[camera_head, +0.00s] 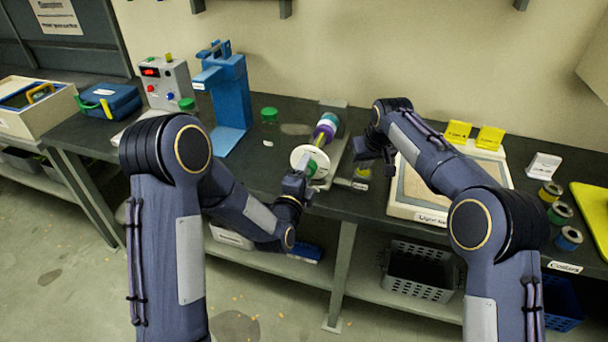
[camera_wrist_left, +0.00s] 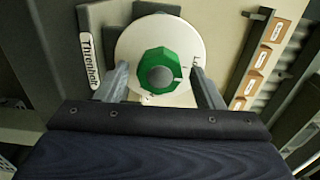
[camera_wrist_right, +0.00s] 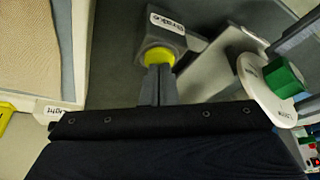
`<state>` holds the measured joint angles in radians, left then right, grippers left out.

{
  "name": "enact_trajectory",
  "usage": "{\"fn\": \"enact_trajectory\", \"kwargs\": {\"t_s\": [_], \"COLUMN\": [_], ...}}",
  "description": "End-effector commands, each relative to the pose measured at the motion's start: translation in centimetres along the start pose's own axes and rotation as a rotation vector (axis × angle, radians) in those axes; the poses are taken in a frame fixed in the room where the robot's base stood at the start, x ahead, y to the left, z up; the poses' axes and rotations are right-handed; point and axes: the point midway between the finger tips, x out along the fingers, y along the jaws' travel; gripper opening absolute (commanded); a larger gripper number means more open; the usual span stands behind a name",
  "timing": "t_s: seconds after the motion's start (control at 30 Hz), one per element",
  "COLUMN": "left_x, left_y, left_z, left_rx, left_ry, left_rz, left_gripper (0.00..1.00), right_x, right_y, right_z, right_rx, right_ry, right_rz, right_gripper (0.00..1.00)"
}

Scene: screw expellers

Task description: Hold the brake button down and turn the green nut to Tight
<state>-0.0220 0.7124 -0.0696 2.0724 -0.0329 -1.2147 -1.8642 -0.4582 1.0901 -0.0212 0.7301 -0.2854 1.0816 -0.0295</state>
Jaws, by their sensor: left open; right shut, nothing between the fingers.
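The green nut (camera_wrist_left: 158,64) sits at the centre of a white disc (camera_wrist_left: 127,50) on the screw expeller. It also shows in the right wrist view (camera_wrist_right: 283,77). My left gripper (camera_wrist_left: 160,82) is open, with one finger on each side of the nut, apart from it; its depth along the nut is hard to judge. The yellow brake button (camera_wrist_right: 159,58) sits on a grey box (camera_wrist_right: 165,35) labelled Brake. My right gripper (camera_wrist_right: 158,70) is shut and empty, its fingertips at the button; I cannot tell whether they press it. The Tight mark on the disc is not readable.
A tray (camera_head: 405,208) with yellow signs behind it stands right of the brake. A blue press (camera_head: 232,95) and a green-lidded jar (camera_head: 269,116) stand left of the expeller. Several spools (camera_head: 560,212) are at the far right. The bench edge is close beneath both grippers.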

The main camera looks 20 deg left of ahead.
Motion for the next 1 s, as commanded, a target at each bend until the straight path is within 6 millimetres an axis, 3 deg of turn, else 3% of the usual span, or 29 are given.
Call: {"fn": "enact_trajectory", "kwargs": {"t_s": [1.0], "left_x": [1.1], "left_y": [0.0], "left_z": [-0.1], "left_rx": [0.0], "left_ry": [0.001], "left_rz": [0.0], "left_gripper": [0.62], "right_x": [0.1], "right_y": [0.0], "right_z": [0.1], "right_rx": [0.0], "right_ry": [-0.003], "right_rz": [0.0], "right_gripper": [0.0]}}
